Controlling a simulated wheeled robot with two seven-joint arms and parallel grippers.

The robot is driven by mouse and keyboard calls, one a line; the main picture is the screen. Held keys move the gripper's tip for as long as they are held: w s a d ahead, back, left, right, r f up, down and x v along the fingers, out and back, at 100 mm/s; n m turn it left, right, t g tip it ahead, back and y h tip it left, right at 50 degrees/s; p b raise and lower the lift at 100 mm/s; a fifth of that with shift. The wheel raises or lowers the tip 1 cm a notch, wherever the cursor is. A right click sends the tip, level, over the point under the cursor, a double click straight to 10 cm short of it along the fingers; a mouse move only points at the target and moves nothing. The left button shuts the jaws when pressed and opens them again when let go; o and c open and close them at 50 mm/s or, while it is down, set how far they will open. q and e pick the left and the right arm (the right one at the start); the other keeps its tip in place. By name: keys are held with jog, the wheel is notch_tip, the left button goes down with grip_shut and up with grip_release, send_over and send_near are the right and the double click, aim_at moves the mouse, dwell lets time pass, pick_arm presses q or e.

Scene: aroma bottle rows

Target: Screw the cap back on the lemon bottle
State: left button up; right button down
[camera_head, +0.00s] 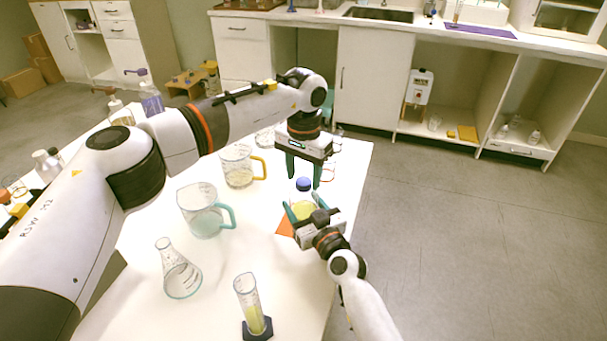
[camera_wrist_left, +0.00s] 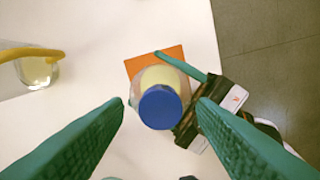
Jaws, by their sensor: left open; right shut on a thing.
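The lemon bottle (camera_head: 302,209), with yellow contents, stands upright near the table's right edge, on or just above an orange square (camera_head: 284,228). A blue cap (camera_head: 303,184) sits at its top; I cannot tell how tightly it is seated. In the left wrist view the cap (camera_wrist_left: 160,107) lies between my left fingers, apart from both. My left gripper (camera_head: 303,174) points down above the cap, open and empty. My right gripper (camera_head: 305,207) is shut on the bottle's body from the front right and partly hides it.
A teal-handled beaker (camera_head: 203,212) and a yellow-handled beaker (camera_head: 238,168) stand to the left. A conical flask (camera_head: 180,275) and a measuring cylinder (camera_head: 250,305) stand at the table's front. Other glassware is behind my left gripper. The floor (camera_head: 460,240) to the right is clear.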

pick_arm(q)
notch_tip(320, 180, up, 4)
jog(key=shift+f, duration=0.15)
jog(key=shift+c, duration=0.2)
